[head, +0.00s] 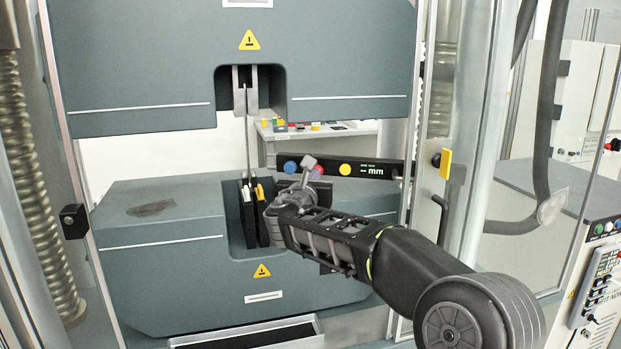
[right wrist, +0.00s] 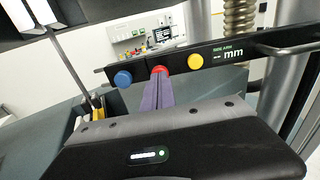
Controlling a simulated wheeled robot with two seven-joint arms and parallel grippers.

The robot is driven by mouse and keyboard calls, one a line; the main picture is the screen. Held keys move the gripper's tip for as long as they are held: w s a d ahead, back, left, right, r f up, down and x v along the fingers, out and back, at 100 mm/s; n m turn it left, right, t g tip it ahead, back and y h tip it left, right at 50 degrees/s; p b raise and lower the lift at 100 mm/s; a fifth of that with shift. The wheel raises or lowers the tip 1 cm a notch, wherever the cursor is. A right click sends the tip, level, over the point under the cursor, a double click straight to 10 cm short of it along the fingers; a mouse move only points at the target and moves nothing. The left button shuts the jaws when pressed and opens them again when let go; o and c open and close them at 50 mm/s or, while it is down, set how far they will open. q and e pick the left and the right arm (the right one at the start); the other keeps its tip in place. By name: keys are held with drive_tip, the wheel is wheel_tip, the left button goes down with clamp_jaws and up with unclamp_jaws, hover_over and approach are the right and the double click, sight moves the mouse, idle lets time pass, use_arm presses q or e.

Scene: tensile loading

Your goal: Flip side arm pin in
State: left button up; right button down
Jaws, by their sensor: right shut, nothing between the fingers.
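The side arm is a black bar with a "mm" display, in the middle of the head view (head: 375,169) and across the right wrist view (right wrist: 245,50). It carries a blue round knob (right wrist: 123,79), a red one (right wrist: 160,71) and a yellow one (right wrist: 194,61). My right gripper (head: 313,171) is shut and empty in front of the bar. In the right wrist view its purple fingers (right wrist: 159,84) end at the red knob and partly cover it; I cannot tell whether they touch. Which part is the pin is not clear. My left gripper is not in view.
The testing machine has an upper grey block (head: 330,50) and a lower one (head: 165,275). A thin upright specimen (head: 248,145) runs between their clamps, left of my right gripper. A metal handle (right wrist: 285,49) is on the bar's right part.

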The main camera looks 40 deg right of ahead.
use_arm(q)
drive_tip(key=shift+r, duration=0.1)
use_arm(e)
drive_tip(key=shift+w+d, duration=0.1)
drive_tip(key=shift+d, duration=0.1)
drive_tip(key=shift+x, duration=0.95)
